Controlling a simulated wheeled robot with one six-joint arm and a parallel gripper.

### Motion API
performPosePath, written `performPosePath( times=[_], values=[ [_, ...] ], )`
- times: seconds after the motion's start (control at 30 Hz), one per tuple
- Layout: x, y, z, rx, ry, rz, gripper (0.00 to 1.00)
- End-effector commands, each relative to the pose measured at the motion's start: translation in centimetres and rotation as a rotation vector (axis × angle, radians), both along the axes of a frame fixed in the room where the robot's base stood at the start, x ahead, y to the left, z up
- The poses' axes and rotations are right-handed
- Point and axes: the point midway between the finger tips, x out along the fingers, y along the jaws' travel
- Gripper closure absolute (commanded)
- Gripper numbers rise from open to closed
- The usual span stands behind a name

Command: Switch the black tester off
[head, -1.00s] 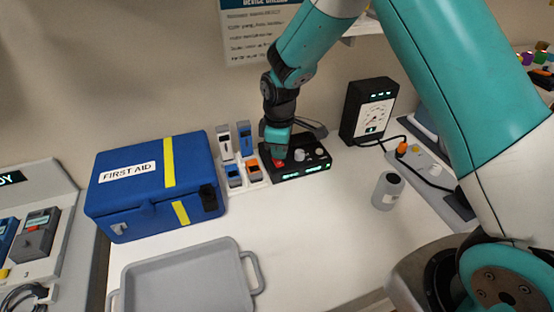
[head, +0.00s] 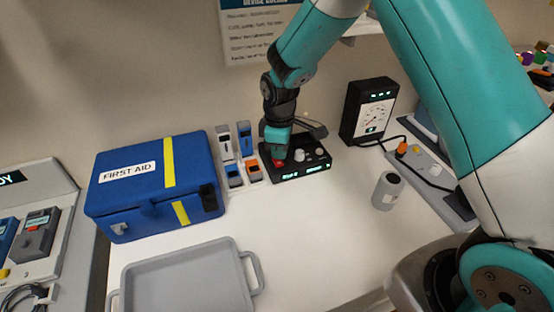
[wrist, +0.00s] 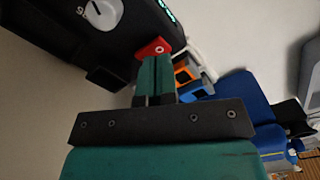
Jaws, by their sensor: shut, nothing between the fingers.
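The black tester (head: 304,170) is a low black box with grey knobs and lit green displays, at the back of the white bench. Its red switch (head: 278,163) is at its left end. My gripper (head: 279,154) points down at this switch. In the wrist view my gripper (wrist: 155,62) is shut and empty, with its fingertips at the red switch (wrist: 152,47) and covering part of it. They look to be touching it, but I cannot tell how firmly. A knob (wrist: 103,12) and part of a green display show on the tester there.
A blue first aid box (head: 150,185) and a rack of small grey, blue and orange devices (head: 235,175) stand left of the tester. A black dial meter (head: 368,112) stands to the right. A grey canister (head: 387,191) and a grey tray (head: 258,272) are in front.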

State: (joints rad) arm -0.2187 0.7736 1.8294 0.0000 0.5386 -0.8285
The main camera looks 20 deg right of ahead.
Motion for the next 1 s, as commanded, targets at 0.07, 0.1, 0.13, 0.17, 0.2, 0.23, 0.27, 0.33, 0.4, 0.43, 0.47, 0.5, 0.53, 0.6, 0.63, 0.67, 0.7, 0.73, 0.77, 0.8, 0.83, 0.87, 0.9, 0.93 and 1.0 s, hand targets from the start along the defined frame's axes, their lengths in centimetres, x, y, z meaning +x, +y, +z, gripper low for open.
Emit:
performPosePath(
  times=[0.07, 0.1, 0.13, 0.17, 0.2, 0.23, 0.27, 0.33, 0.4, 0.43, 0.47, 0.5, 0.53, 0.6, 0.63, 0.67, 0.7, 0.73, 0.77, 0.8, 0.83, 0.87, 0.9, 0.93, 1.0],
  values=[
    [0.0, 0.0, 0.0, 0.000, 0.000, 0.000, 1.00],
    [0.0, 0.0, 0.0, 0.000, 0.000, 0.000, 1.00],
    [0.0, 0.0, 0.0, 0.000, 0.000, 0.000, 1.00],
    [0.0, 0.0, 0.0, 0.000, 0.000, 0.000, 1.00],
    [0.0, 0.0, 0.0, 0.000, 0.000, 0.000, 1.00],
    [0.0, 0.0, 0.0, 0.000, 0.000, 0.000, 1.00],
    [0.0, 0.0, 0.0, 0.000, 0.000, 0.000, 1.00],
    [0.0, 0.0, -0.1, 0.000, 0.000, 0.000, 1.00],
    [0.0, 0.0, -0.2, 0.000, 0.000, 0.000, 1.00],
    [0.0, 0.0, -0.2, 0.000, 0.000, 0.000, 1.00],
    [0.0, 0.0, -0.3, 0.000, 0.000, 0.000, 1.00],
    [0.0, 0.0, -0.4, 0.000, 0.000, 0.000, 1.00],
    [0.0, 0.0, -0.4, 0.000, 0.000, 0.000, 1.00],
    [0.0, 0.0, -0.5, 0.000, 0.000, 0.000, 1.00],
    [0.0, 0.0, -0.6, 0.000, 0.000, 0.000, 1.00],
    [0.0, 0.0, -0.6, 0.000, 0.000, 0.000, 1.00],
    [0.0, 0.0, -0.7, 0.000, 0.000, 0.000, 1.00],
    [0.0, 0.0, -0.7, 0.000, 0.000, 0.000, 1.00],
    [0.0, 0.0, -0.8, 0.000, 0.000, 0.000, 1.00],
    [0.0, 0.0, -0.8, 0.000, 0.000, 0.000, 1.00],
    [0.0, 0.0, -0.9, 0.000, 0.000, 0.000, 1.00],
    [0.0, 0.0, -0.9, 0.000, 0.000, 0.000, 1.00],
    [0.0, 0.0, -1.0, 0.000, 0.000, 0.000, 1.00],
    [0.0, 0.0, -1.0, 0.000, 0.000, 0.000, 1.00],
    [0.0, 0.0, -1.1, 0.000, 0.000, 0.000, 1.00]
  ],
)
